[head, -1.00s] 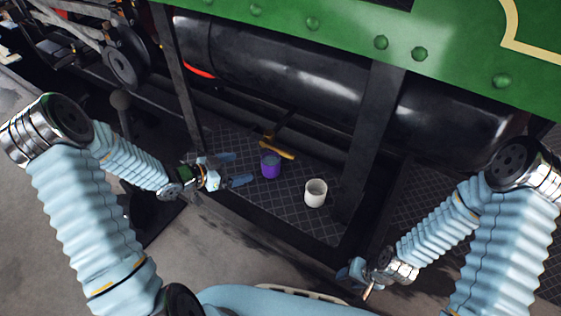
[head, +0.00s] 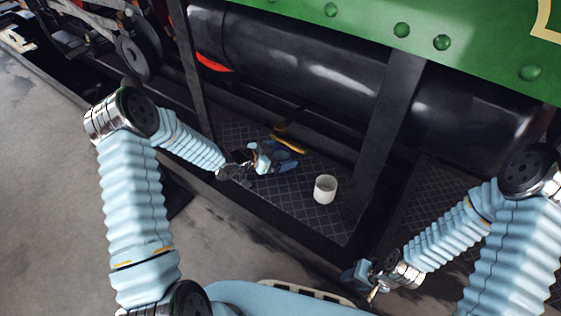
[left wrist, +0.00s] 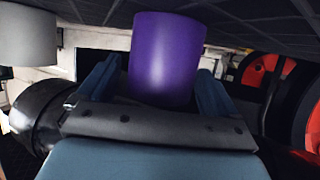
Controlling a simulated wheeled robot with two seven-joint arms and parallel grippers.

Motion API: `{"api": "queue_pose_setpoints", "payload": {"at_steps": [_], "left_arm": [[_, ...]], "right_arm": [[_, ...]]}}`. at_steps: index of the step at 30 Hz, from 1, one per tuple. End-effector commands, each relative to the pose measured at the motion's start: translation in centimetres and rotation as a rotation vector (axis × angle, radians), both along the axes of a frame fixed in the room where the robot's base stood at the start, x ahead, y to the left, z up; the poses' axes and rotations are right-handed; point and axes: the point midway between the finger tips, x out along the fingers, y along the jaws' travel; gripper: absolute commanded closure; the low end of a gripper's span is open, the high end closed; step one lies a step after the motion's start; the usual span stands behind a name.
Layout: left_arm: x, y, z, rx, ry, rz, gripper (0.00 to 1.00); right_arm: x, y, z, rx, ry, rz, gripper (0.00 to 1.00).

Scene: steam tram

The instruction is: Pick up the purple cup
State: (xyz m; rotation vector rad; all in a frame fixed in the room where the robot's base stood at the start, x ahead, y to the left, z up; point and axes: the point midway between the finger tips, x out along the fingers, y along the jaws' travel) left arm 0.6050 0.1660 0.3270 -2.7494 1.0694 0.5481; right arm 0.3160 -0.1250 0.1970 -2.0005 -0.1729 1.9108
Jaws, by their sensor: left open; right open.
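The purple cup (left wrist: 167,58) stands between the two fingers of my left gripper (left wrist: 160,92) in the left wrist view, with its near side close to the palm. The fingers are open, one on each side of the cup, and I cannot tell whether they touch it. In the head view my left gripper (head: 284,160) is over the dark tread-plate floor and hides the cup almost fully. My right gripper (head: 364,279) is low at the right, away from the cup; its fingers are small and partly hidden.
A white cup (head: 325,188) stands on the tread plate (head: 310,215), right of my left gripper. A yellow-handled tool (head: 289,144) lies just behind the gripper. A dark upright post (head: 388,140) and a long black cylinder (head: 290,65) bound the spot.

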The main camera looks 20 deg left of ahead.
Motion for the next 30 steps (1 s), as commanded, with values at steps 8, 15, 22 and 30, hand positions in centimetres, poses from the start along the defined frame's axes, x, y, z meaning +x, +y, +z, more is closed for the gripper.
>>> {"api": "queue_pose_setpoints", "payload": {"at_steps": [8, 15, 22, 30], "left_arm": [[0.0, 0.0, 0.1, 0.001, -0.001, 0.000, 0.30], [0.0, 0.0, 0.1, 0.000, -0.001, 0.000, 0.67], [0.0, 0.0, 0.2, 0.000, -0.001, 0.000, 0.70], [0.0, 0.0, 2.3, 0.001, -0.003, -0.001, 0.70]], "right_arm": [[0.0, 0.0, 0.0, 0.000, 0.000, 0.000, 0.57], [0.0, 0.0, 0.0, 0.000, 0.000, 0.000, 0.57], [0.0, 0.0, 0.1, 0.000, 0.000, 0.000, 0.57], [0.0, 0.0, 0.6, -0.001, -0.001, 0.000, 0.57]]}}
